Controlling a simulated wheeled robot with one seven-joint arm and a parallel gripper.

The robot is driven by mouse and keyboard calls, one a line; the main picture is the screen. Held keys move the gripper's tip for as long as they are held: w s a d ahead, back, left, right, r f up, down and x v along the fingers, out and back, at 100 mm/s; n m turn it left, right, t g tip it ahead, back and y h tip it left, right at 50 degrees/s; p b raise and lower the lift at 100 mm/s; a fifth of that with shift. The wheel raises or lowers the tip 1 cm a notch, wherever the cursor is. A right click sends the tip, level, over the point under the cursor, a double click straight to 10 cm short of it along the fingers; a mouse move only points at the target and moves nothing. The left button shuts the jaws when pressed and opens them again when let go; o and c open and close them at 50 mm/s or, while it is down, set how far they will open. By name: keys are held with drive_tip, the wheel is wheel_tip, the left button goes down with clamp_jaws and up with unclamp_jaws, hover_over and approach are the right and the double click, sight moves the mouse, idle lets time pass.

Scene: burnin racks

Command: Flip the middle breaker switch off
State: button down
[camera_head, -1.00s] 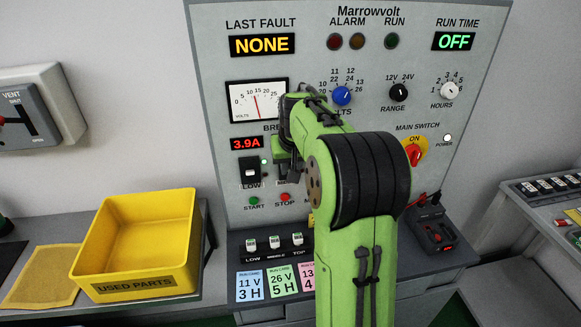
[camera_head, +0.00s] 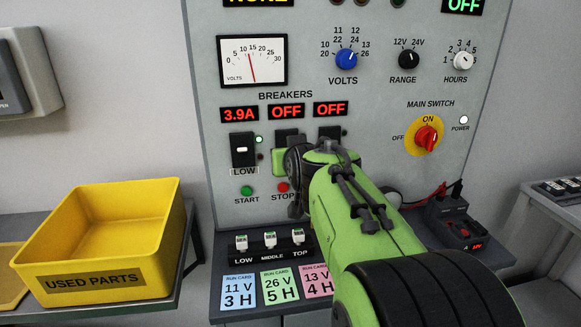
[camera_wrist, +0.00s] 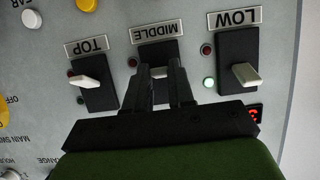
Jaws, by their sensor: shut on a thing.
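The middle breaker (camera_wrist: 157,50) is a black plate labelled MIDDLE, upside down in the wrist view. Its pale switch lever (camera_wrist: 160,73) shows between the two dark fingers of my gripper (camera_wrist: 161,68), which is shut on it. In the head view the middle breaker (camera_head: 286,136) is mostly hidden behind my gripper. The display above it (camera_head: 286,111) reads OFF. The low breaker (camera_head: 242,150) stands to its left, with a lit green lamp and a 3.9A display. The top breaker (camera_head: 329,133) is to its right, under an OFF display.
START (camera_head: 247,190) and STOP (camera_head: 283,187) buttons sit below the breakers. The red main switch (camera_head: 427,138) on its yellow plate is at the right. A shelf with run cards (camera_head: 239,290) juts out below. A yellow used parts bin (camera_head: 100,240) stands at the left.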

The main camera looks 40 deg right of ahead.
drive_tip(key=shift+f+t+h, duration=0.4)
drive_tip(key=shift+f+t, duration=0.05)
drive_tip(key=shift+t, duration=0.45)
drive_tip(key=c, duration=1)
unclamp_jaws()
drive_tip(key=shift+o, duration=0.2)
drive_tip(key=p+v, duration=0.2)
drive_tip(key=v, duration=1.3)
drive_tip(key=shift+s+f+p, duration=0.25)
drive_tip(key=shift+s+p, duration=0.05)
drive_tip(key=shift+s, duration=0.05)
